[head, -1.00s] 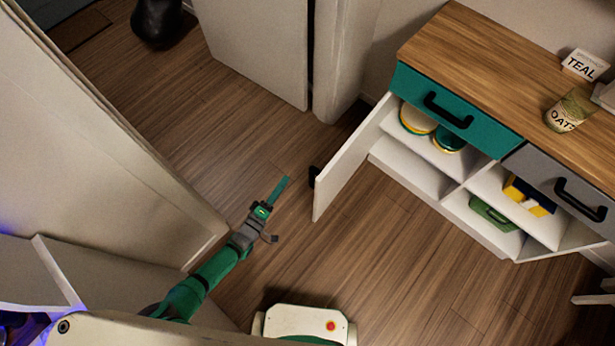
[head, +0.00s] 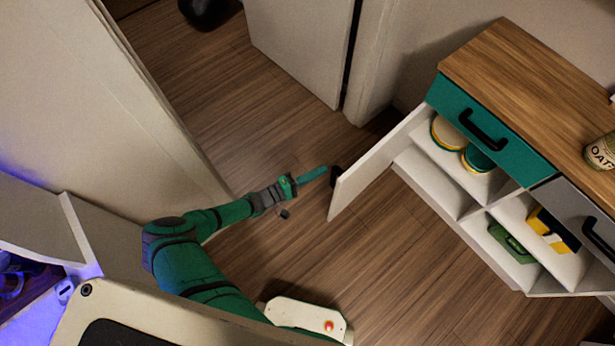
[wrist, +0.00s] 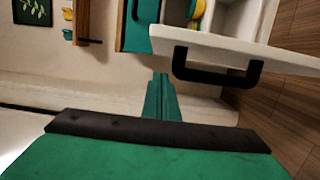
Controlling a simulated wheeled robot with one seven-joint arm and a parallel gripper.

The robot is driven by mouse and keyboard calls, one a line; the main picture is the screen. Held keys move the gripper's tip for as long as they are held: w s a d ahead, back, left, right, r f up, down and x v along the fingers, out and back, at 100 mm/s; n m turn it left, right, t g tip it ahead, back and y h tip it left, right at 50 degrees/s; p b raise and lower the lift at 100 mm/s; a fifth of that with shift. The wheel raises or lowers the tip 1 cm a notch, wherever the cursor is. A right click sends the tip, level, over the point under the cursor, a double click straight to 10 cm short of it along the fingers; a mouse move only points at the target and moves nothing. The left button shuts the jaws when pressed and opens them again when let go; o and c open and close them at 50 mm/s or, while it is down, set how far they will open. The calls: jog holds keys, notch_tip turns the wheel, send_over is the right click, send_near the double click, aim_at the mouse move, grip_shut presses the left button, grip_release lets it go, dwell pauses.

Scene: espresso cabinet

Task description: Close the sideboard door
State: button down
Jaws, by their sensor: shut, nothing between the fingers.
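The sideboard (head: 530,60) has a wooden top and a teal drawer front (head: 484,135). Its white door (head: 376,163) stands wide open at the left side, with a black handle (head: 335,175) on its outer face near the free edge. In the wrist view the door (wrist: 235,47) crosses the upper right with its black handle (wrist: 217,78) facing me. My gripper (head: 324,171) is shut and empty, its tip close to the handle's left side. In the wrist view the shut fingers (wrist: 161,80) point just left of the handle; I cannot tell whether they touch it.
Round containers (head: 447,132), a green box (head: 510,241) and a yellow item (head: 552,230) sit inside the sideboard. An OATS jar (head: 602,152) stands on top. A wall edge (head: 190,150) is close left of my arm. The wooden floor around the door is clear.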

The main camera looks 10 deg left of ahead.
jog(key=shift+s+d, duration=0.15)
jog(key=shift+d, duration=1.1)
jog(key=shift+s+d, duration=0.15)
jog(key=shift+d, duration=1.1)
